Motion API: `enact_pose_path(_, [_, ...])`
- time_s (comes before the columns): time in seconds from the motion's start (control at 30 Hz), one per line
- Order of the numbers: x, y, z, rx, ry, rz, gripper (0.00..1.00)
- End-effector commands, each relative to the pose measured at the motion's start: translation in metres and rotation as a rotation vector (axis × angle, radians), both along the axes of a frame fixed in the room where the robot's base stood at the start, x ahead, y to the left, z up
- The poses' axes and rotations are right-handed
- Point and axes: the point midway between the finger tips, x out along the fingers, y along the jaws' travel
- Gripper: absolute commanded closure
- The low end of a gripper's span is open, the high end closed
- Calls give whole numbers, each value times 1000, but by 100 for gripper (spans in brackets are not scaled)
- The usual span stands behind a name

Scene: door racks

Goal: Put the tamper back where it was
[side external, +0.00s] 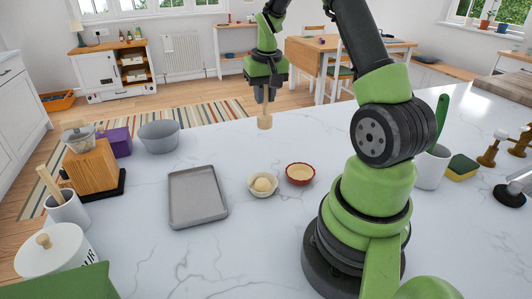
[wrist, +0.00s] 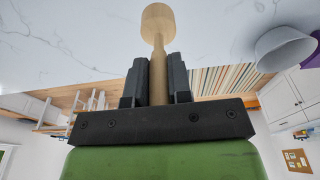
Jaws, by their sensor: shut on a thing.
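The tamper is a light wooden piece with a thin handle and a wider round head (side external: 265,122). My gripper (side external: 264,97) is shut on its handle and holds it upright, head down, near the far edge of the marble counter. I cannot tell whether the head touches the counter. In the wrist view the tamper (wrist: 158,25) runs between the two dark fingers (wrist: 157,80), with its head beyond the fingertips.
A grey tray (side external: 197,197), a white bowl with dough (side external: 262,185) and a red bowl (side external: 300,173) are nearer on the counter (side external: 245,245). A grey bowl (side external: 158,136), purple box (side external: 117,142), wooden grinder (side external: 91,168) and utensil pot (side external: 68,210) stand left. A white mug (side external: 432,168) stands right.

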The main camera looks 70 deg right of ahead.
Motion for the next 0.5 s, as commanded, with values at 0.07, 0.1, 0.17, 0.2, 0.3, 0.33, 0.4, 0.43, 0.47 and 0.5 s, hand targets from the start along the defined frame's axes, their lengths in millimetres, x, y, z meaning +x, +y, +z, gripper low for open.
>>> enact_pose_path(0.07, [-2,-3,-13,4,4,-12,100])
enact_pose_path(0.1, [-3,-4,-21,4,6,-13,100])
enact_pose_path(0.17, [-3,-3,-34,5,5,-12,100])
enact_pose_path(0.2, [-2,-3,-41,4,6,-12,100])
enact_pose_path(0.3, [-2,-3,-55,2,4,-10,100])
enact_pose_path(0.33, [-2,-3,-57,2,2,-11,100])
enact_pose_path(0.4, [-2,-3,-63,2,2,-11,100])
enact_pose_path(0.43, [-2,-3,-67,3,3,-12,100])
enact_pose_path(0.47, [-2,-3,-72,3,3,-11,100])
enact_pose_path(0.5, [-2,-3,-78,3,5,-10,100])
